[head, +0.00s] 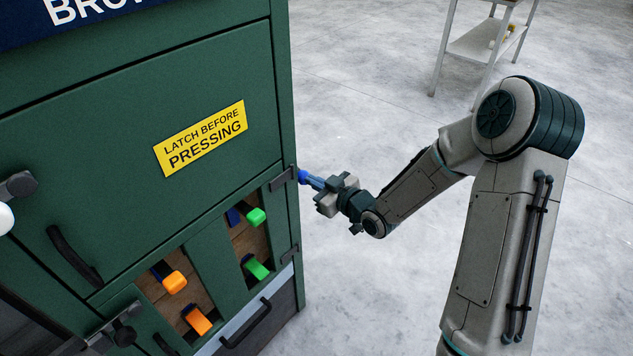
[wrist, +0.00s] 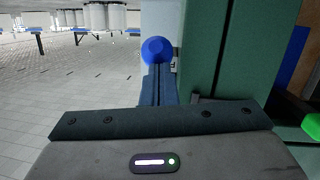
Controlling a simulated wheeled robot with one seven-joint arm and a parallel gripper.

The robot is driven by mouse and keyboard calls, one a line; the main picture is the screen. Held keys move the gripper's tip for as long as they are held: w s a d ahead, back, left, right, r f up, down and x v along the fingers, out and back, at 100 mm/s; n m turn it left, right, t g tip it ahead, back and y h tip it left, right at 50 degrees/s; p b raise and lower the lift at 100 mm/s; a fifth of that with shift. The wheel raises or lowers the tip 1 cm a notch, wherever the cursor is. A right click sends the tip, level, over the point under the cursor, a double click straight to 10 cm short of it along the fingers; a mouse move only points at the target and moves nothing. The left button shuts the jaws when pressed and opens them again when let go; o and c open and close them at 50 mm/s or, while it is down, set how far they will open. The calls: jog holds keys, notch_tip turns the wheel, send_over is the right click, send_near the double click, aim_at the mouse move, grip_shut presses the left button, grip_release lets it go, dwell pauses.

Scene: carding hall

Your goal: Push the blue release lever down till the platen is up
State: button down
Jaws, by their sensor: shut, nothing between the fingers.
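The blue release lever shows as a round blue knob (head: 302,176) at the right side edge of the green machine (head: 120,190). In the wrist view the blue knob (wrist: 157,50) stands straight ahead of the fingertips, beside the green side wall. My gripper (head: 316,183) is shut and empty, its fingers pointing left at the knob. In the wrist view my gripper (wrist: 158,72) has its fingers together, with the tips just below the knob in the picture. I cannot tell whether they touch it. The lever's arm is mostly hidden, and I cannot make out the platen.
A yellow sign (head: 201,138) reads "LATCH BEFORE PRESSING". Openings in the machine's front hold orange tabs (head: 174,283) and green tabs (head: 256,217). A black handle (head: 75,256) sticks out from the front. A metal shelf (head: 480,45) stands behind.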

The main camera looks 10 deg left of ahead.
jog(key=r+p+v, duration=0.2)
jog(key=v, duration=1.1)
jog(key=shift+a+p, duration=0.25)
jog(key=shift+p, duration=0.1)
